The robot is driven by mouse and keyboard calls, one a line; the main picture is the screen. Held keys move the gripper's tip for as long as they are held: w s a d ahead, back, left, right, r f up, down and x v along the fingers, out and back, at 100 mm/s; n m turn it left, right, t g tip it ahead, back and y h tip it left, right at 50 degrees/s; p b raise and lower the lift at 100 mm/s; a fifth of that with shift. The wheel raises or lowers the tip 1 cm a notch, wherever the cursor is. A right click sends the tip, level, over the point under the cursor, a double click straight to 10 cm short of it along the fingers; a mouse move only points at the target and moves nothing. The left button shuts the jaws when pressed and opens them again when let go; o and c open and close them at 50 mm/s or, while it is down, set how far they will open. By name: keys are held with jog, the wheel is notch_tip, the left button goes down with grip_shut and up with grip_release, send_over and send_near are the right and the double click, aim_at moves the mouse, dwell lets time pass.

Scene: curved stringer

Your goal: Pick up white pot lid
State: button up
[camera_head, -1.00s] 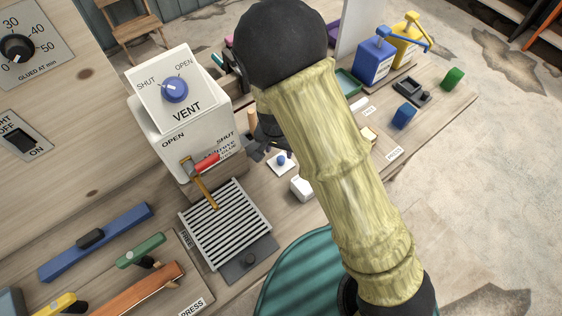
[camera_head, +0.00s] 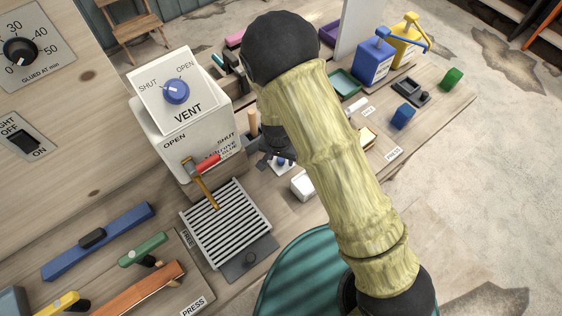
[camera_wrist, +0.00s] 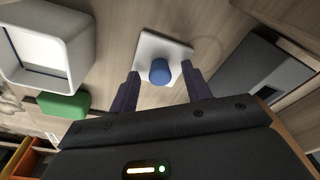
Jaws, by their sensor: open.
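The white pot lid (camera_wrist: 150,46) is a flat white square with a round blue knob (camera_wrist: 160,70) on top. It lies on the wooden bench top. In the wrist view my gripper (camera_wrist: 160,84) is open, with one dark finger on each side of the knob; I cannot tell how high the fingertips are above the lid. In the head view the lid (camera_head: 283,168) is partly hidden by my gripper (camera_head: 279,157), which is over it. The white open pot (camera_head: 302,186) stands on the bench beside it, and it also shows at the upper left of the wrist view (camera_wrist: 85,55).
The white vent box (camera_head: 180,135) and a slatted grille (camera_head: 226,222) stand to the left. A green block (camera_wrist: 63,105) lies near the pot in the wrist view. Blue and yellow bottles (camera_head: 375,62) stand at the back right.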

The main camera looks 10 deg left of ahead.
jog(key=c, duration=1)
jog(key=shift+c, duration=0.2)
jog(key=shift+r, duration=0.1)
notch_tip(320, 180, up, 10)
jog(key=shift+b, duration=0.35)
